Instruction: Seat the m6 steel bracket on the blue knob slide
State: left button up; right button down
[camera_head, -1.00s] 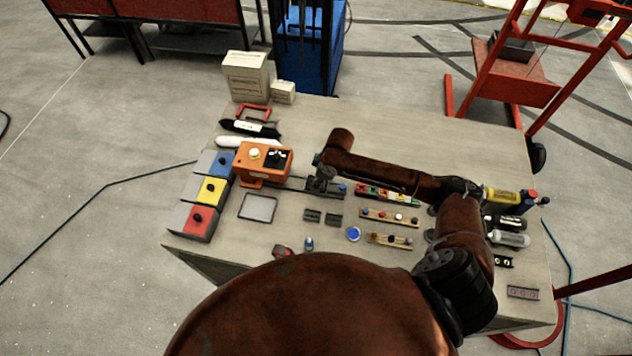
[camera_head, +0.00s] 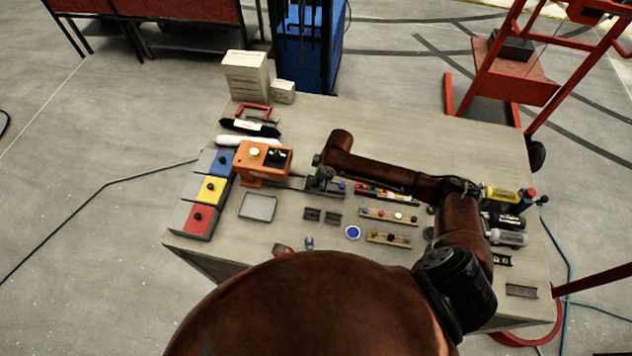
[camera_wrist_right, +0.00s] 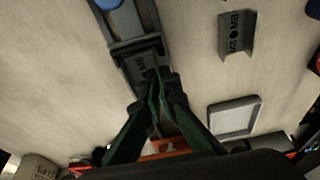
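The blue knob slide is a grey rail by the orange box, with its blue knob (camera_head: 343,185) at the right in the head view. In the right wrist view, its rail (camera_wrist_right: 150,15) runs up to the top edge, where the blue knob (camera_wrist_right: 108,3) is cut off. The m6 steel bracket (camera_wrist_right: 139,63), a dark plate marked M6, is at the slide's rail; I cannot tell whether it is fully down. My right gripper (camera_wrist_right: 160,82) has its fingertips together at the bracket's near end, apparently pinching it. It shows above the slide in the head view (camera_head: 322,178). My left gripper is out of view.
A bracket marked M8 (camera_wrist_right: 237,36) lies apart on the table. The orange box (camera_head: 262,163) stands left of the slide, and a grey tray (camera_head: 258,207) lies in front of it. Two dark brackets (camera_head: 322,216) and wooden strips with knobs (camera_head: 388,238) lie nearby.

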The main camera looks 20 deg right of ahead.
jog(key=shift+f+p, duration=0.2)
jog(key=shift+p, duration=0.45)
dwell(0.6)
jog(key=c, duration=2.6)
grip_release()
jog(key=shift+c, duration=0.2)
jog(key=o, duration=0.6)
jog(key=shift+c, duration=0.2)
jog(key=o, duration=0.4)
notch_tip(320, 180, up, 6)
jog(key=p, duration=0.6)
